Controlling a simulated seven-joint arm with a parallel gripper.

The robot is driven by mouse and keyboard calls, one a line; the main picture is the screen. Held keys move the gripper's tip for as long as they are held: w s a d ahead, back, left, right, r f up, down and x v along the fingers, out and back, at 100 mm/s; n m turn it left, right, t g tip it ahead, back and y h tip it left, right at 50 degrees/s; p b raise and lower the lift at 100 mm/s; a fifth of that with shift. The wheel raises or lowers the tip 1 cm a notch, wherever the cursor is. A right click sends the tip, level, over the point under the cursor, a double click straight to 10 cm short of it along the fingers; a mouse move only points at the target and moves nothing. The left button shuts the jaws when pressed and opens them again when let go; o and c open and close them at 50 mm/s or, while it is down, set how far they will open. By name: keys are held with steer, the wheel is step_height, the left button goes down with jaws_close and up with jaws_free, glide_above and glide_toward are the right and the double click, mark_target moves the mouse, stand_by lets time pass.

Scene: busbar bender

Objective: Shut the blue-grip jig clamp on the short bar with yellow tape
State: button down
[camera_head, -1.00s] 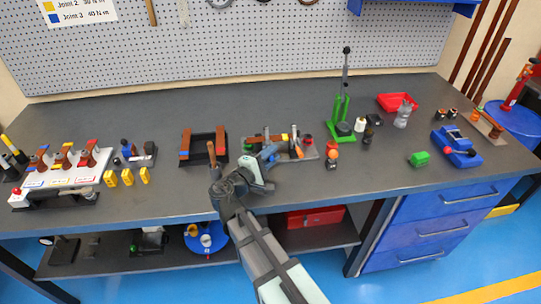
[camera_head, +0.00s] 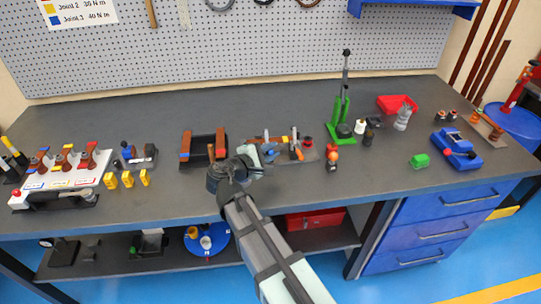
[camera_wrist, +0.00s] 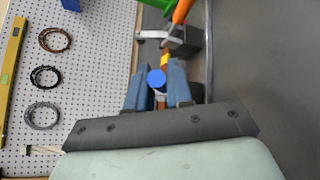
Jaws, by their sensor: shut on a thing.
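My gripper (camera_head: 266,150) is over the left part of the grey bending jig (camera_head: 311,155). In the wrist view its two blue-grey fingers (camera_wrist: 158,86) are closed around the round blue grip (camera_wrist: 157,78) of a jig clamp. The clamp's arm is mostly hidden by the grip and fingers. A patch of yellow tape (camera_wrist: 165,59) shows just beyond the grip. The short bar itself is mostly hidden, so I cannot tell whether the clamp presses on it. The jig's other clamp has an orange handle (camera_wrist: 182,10), standing up beyond the tape.
A black rack with brown bars (camera_head: 221,141) stands just left of the jig. A green lever press (camera_head: 341,130) and a small orange-topped item (camera_head: 332,158) stand to the right. The pegboard (camera_head: 250,50) rises behind. The bench front between jig and blue box (camera_head: 455,147) is fairly clear.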

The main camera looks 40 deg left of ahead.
mark_target(267, 133)
steer(key=n+g, duration=0.1)
steer(key=w+a+r+g+h, duration=0.1)
steer(key=r+n+g, duration=0.1)
steer(key=shift+w+a+r+n, duration=0.15)
steer(key=shift+w+a+n, duration=0.1)
steer(key=shift+a+n, duration=0.1)
steer(key=shift+w+a+r+n+g+h, duration=0.3)
steer(key=shift+n+g+h, duration=0.2)
steer(key=shift+g, duration=0.2)
steer(key=shift+w+a+r+n+g+h, duration=0.15)
steer(key=shift+w+a+n+g+h, duration=0.3)
steer(key=shift+g, duration=0.25)
steer(key=shift+w+r, duration=0.1)
steer(key=c, duration=1.1)
jaws_free()
steer(key=shift+s+r, duration=0.1)
steer(key=shift+s, duration=0.2)
steer(key=v, duration=1.3)
steer(key=shift+a+r, duration=0.1)
steer(key=shift+a, duration=0.1)
steer(key=shift+w, duration=0.1)
